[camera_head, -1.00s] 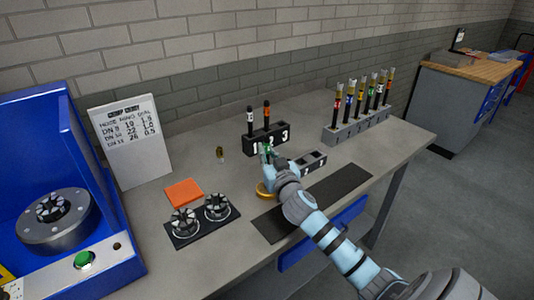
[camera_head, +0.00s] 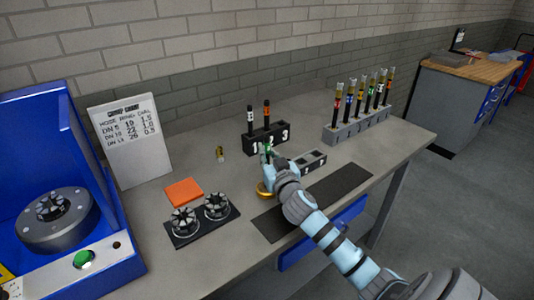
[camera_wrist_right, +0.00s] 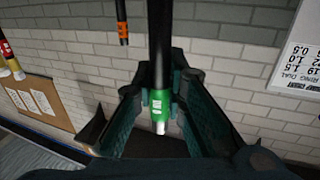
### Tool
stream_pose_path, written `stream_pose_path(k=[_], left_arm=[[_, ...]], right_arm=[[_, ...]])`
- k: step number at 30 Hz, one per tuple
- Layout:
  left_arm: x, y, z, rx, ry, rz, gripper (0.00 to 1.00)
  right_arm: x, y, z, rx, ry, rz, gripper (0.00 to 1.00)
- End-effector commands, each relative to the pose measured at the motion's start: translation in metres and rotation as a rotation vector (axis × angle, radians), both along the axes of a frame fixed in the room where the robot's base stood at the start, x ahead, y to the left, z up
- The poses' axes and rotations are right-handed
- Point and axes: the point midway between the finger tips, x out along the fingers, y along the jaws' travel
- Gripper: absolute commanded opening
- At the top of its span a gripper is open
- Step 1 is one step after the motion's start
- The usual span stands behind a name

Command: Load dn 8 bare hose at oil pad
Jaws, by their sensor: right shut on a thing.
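The wrist view shows the hose upright between the two fingers. In the head view its green band (camera_head: 267,150) shows just in front of the numbered black rack (camera_head: 262,140). A round gold dish (camera_head: 263,189) is partly hidden below the right gripper. A flat orange square pad (camera_head: 184,191) lies to its left. I cannot tell from a label which of these is the oil pad. My left gripper is not in view.
Two hoses stand in the numbered rack. A grey rack (camera_head: 357,128) holds several banded hoses. A small block (camera_head: 312,161), a dark mat (camera_head: 315,200), two jaw sets (camera_head: 215,206), a brass fitting (camera_head: 220,153), a chart (camera_head: 130,140) and a blue machine (camera_head: 70,210) are around.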

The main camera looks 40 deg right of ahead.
Motion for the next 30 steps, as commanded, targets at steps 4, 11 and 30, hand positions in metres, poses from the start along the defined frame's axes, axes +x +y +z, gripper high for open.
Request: stream_pose_path(k=[4,11,30], left_arm=[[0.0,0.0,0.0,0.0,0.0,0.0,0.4],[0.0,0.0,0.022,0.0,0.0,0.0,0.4],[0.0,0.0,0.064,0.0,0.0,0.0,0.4]], right_arm=[[0.0,0.0,-0.001,0.003,0.004,-0.001,0.0],[0.0,0.0,0.022,0.001,0.003,-0.001,0.0],[0.0,0.0,0.07,0.001,0.002,0.0,0.0]])
